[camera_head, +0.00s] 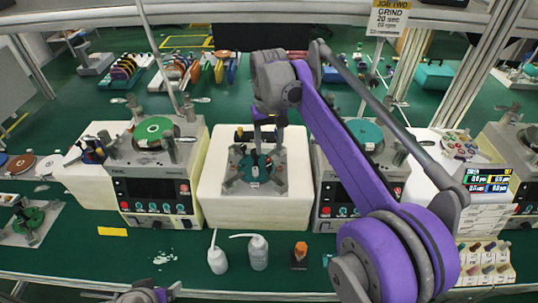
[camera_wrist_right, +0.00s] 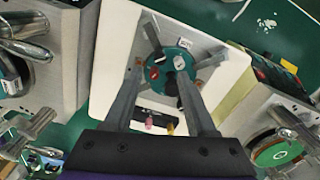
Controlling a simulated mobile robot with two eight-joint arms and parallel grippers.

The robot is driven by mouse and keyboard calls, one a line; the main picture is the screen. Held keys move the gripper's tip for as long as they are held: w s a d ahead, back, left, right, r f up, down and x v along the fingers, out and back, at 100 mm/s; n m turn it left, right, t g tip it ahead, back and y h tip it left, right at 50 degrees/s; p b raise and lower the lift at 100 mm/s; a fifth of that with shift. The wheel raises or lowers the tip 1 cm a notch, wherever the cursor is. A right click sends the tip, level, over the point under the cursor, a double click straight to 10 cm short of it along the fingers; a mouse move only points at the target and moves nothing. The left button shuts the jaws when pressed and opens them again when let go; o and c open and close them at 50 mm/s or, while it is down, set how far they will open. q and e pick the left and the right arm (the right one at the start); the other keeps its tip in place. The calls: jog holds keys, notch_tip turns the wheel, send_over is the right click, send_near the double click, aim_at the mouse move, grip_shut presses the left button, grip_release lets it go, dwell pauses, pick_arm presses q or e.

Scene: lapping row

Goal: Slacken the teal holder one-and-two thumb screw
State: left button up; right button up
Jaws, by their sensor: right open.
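The teal holder (camera_head: 247,176) sits on a grey plate on top of a white block, in the middle of the head view. It also shows in the right wrist view (camera_wrist_right: 184,73) as a teal disc with small red, pale and black knobs on top. I cannot tell which knob is the one-and-two thumb screw. My right gripper (camera_head: 262,148) points down just above the holder.
The white block (camera_head: 215,200) stands between two machines; the left one (camera_head: 155,190) carries a green disc, the right one a teal disc (camera_head: 362,132). Two white bottles (camera_head: 258,252) and a dark orange-capped bottle (camera_head: 299,258) stand in front. Green bench shows at front left.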

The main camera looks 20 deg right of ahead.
notch_tip(320, 180, up, 4)
jog(key=shift+r, duration=0.1)
dwell(0.5)
jog(key=s+d+f+t, duration=0.1)
jog(key=s+f+t, duration=0.2)
jog(key=s+f, duration=0.6)
jog(key=s+d+f+t, duration=0.2)
jog(key=s+f, duration=0.7)
jog(key=s, duration=0.7)
jog(key=shift+s+t, duration=0.15)
jog(key=shift+t, duration=0.25)
